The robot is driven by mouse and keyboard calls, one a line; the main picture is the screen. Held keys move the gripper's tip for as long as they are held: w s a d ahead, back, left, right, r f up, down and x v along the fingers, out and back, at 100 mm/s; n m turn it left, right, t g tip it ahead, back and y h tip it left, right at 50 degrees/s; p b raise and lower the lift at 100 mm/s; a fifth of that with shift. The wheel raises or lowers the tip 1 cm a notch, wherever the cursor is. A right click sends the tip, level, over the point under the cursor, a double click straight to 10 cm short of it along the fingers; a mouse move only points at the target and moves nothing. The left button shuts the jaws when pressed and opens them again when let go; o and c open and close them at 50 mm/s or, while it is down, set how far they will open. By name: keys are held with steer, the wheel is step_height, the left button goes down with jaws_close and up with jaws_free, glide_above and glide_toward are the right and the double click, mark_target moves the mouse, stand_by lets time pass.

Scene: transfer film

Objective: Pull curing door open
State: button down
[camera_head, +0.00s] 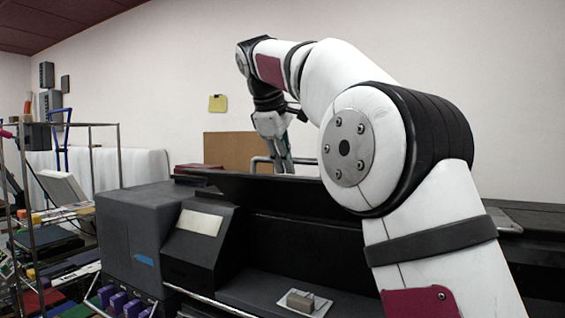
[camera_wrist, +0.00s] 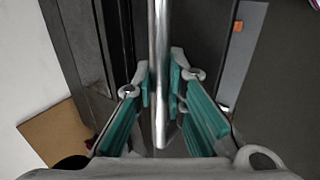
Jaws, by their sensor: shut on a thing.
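The curing door appears as a dark panel (camera_head: 270,188) along the top of the long black machine in the head view; how far it stands open I cannot tell. A shiny metal bar handle (camera_wrist: 160,40) runs down the middle of the wrist view, in front of dark panels. My gripper (camera_wrist: 161,85) has its teal-padded fingers on both sides of this handle and is shut on it. In the head view my gripper (camera_head: 283,160) is small, beyond the dark panel. The handle's mounting ends are not clear.
A grey machine housing (camera_head: 130,235) with a sloped front stands at left. A small block on a white plate (camera_head: 303,303) lies on the machine's front ledge. A wire rack (camera_head: 105,150) with colourful items is far left. A brown board (camera_head: 230,148) stands behind.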

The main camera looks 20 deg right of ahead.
steer(key=shift+d+f, duration=0.1)
steer(key=shift+d, duration=0.1)
steer(key=c, duration=1.6)
jaws_free()
steer(key=shift+w, duration=0.1)
steer(key=shift+v, duration=3.6)
steer(key=shift+a, duration=0.1)
